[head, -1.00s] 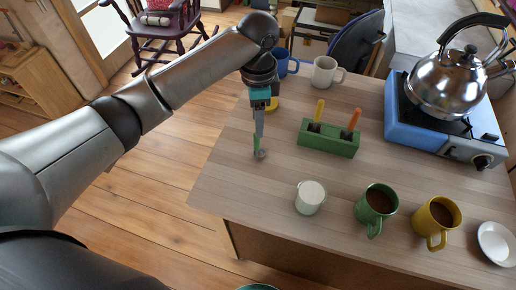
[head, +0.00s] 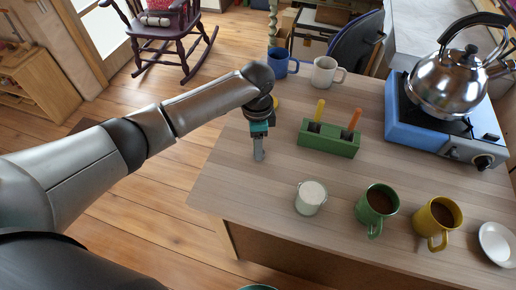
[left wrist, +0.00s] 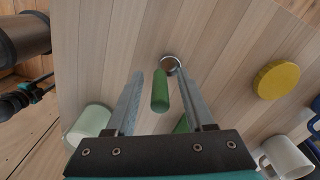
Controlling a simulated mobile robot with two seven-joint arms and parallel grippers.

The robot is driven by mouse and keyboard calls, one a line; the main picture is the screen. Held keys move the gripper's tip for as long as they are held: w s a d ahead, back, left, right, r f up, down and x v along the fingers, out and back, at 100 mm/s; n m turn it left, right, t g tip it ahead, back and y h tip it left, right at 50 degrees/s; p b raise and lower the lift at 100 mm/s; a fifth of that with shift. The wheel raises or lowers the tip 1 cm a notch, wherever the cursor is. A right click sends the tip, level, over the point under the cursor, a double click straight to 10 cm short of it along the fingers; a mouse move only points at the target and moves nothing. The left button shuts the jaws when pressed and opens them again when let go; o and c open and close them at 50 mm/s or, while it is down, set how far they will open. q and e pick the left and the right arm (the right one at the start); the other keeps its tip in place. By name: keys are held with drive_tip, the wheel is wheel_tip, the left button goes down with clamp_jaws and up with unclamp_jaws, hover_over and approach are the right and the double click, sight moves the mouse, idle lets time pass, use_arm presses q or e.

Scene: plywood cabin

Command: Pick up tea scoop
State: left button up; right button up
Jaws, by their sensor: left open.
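The tea scoop (left wrist: 160,92) has a green handle and a round metal bowl. It lies on the wooden table in the left wrist view, its handle between my two fingers and its bowl near the right fingertip. I cannot tell whether the finger touches it. In the head view my gripper hides the scoop. My left gripper (head: 259,155) points down over the left part of the table. In the left wrist view its fingers (left wrist: 156,70) are apart, with nothing gripped. My right gripper is not in view.
A green holder (head: 328,145) with yellow and orange handles stands right of the gripper. A white-filled cup (head: 310,198), green mug (head: 377,205) and yellow mug (head: 437,218) stand nearer the front. Blue (head: 282,62) and white mugs (head: 326,71) stand behind. A kettle (head: 455,80) is at right.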

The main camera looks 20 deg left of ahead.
use_arm(q)
clamp_jaws()
idle(0.5)
